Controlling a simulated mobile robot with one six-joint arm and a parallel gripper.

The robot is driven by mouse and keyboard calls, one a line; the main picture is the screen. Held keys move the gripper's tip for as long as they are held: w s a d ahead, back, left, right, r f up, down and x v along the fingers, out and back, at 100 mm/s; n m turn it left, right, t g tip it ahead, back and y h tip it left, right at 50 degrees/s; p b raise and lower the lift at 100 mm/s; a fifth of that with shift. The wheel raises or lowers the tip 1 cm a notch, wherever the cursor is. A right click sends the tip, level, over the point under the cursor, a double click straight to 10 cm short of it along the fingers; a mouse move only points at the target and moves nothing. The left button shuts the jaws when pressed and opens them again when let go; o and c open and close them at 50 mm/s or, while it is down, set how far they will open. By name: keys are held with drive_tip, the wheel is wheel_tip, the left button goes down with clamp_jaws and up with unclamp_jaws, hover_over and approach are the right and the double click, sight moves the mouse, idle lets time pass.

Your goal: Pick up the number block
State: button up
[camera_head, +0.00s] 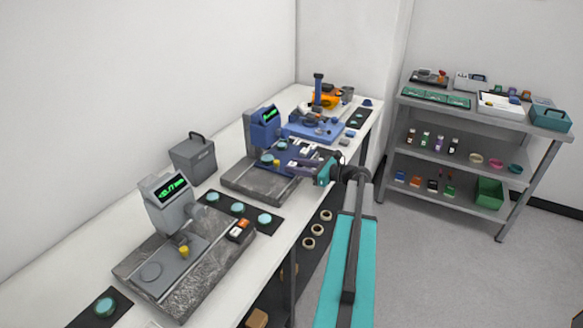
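My gripper (303,167) is at the end of my teal arm, which reaches in from the lower right. It is over the right edge of the blue-displayed instrument's base, close to small pale blocks (306,150). At this size I cannot tell whether its fingers are open or shut, or whether they touch anything. I cannot make out for certain which thing is the number block. A small orange, white and dark block set (239,231) lies on the right edge of the nearer grey instrument's stone base (195,285).
The blue instrument (264,128) and grey instrument (166,205) stand on the long white bench (225,308). Teal discs lie on a dark mat (238,210) between them. A grey box (193,158) is by the wall. A shelf cart (470,150) stands right; the floor between is clear.

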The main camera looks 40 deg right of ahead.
drive_tip(key=shift+r, duration=0.1)
drive_tip(key=shift+c, duration=0.5)
drive_tip(key=shift+r+b, duration=0.65)
drive_tip(key=shift+r, duration=0.7)
drive_tip(key=shift+s+r, duration=0.25)
drive_tip(key=a+b+v, duration=0.2)
drive_tip(key=b+v, duration=0.1)
drive_tip(key=v, duration=1.2)
drive_tip(key=shift+s+f, duration=0.35)
drive_tip(key=shift+s, duration=0.2)
drive_tip(key=shift+s, duration=0.1)
